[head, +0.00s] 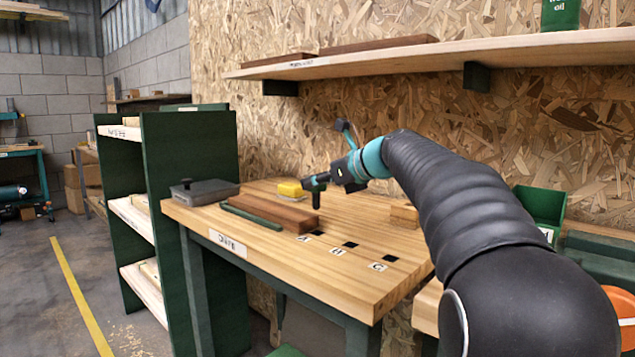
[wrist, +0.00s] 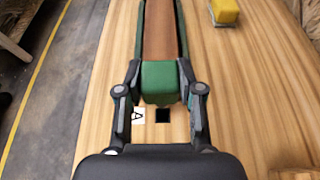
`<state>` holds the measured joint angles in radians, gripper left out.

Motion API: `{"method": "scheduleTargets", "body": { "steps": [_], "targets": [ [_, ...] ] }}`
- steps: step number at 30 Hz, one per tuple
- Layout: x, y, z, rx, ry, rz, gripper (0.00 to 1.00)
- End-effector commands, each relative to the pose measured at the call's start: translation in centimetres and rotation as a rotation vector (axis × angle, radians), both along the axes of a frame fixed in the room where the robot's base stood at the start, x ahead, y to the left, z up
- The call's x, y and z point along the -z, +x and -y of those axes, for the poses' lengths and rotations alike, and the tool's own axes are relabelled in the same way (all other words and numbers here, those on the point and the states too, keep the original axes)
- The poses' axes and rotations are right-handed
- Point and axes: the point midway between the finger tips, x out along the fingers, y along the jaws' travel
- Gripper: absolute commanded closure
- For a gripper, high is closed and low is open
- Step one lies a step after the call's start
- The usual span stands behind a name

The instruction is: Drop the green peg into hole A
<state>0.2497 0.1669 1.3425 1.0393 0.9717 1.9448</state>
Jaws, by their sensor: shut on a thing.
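My gripper (head: 317,181) is shut on the green peg (head: 317,197), which hangs upright above the bench. In the wrist view the peg (wrist: 161,80) sits between the two fingers, its wide green top facing the camera. Hole A (head: 317,233) is a dark square opening in the bench top, beside a white label (head: 303,238) with the letter A. In the wrist view the hole (wrist: 163,116) shows just below the peg, with the A label (wrist: 138,115) to its left. The peg's lower end is hidden in the wrist view.
Two more labelled holes (head: 350,245) (head: 390,258) lie to the right. A brown wooden bar (head: 272,210) with green edging lies left of hole A. A yellow-topped object (head: 290,189), a grey box (head: 204,191) and a wooden block (head: 405,213) rest on the bench. A shelf (head: 440,55) hangs above.

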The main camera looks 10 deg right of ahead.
Motion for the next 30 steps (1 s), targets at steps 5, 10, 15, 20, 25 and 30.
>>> {"method": "scheduleTargets", "body": {
  "steps": [5, 10, 15, 20, 25, 30],
  "targets": [
    [1.1, 0.0, 0.0, 0.0, 0.0, 0.0, 1.0],
    [1.9, 0.0, 0.0, 0.0, 0.0, 0.0, 1.0],
    [2.7, 0.0, 0.0, 0.0, 0.0, 0.0, 1.0],
    [3.4, 0.0, 0.0, 0.0, 0.0, 0.0, 1.0],
    [4.2, 0.0, 0.0, 0.0, 0.0, 0.0, 1.0],
    [5.0, 0.0, 0.0, 0.0, 0.0, 0.0, 1.0]
  ]
}}
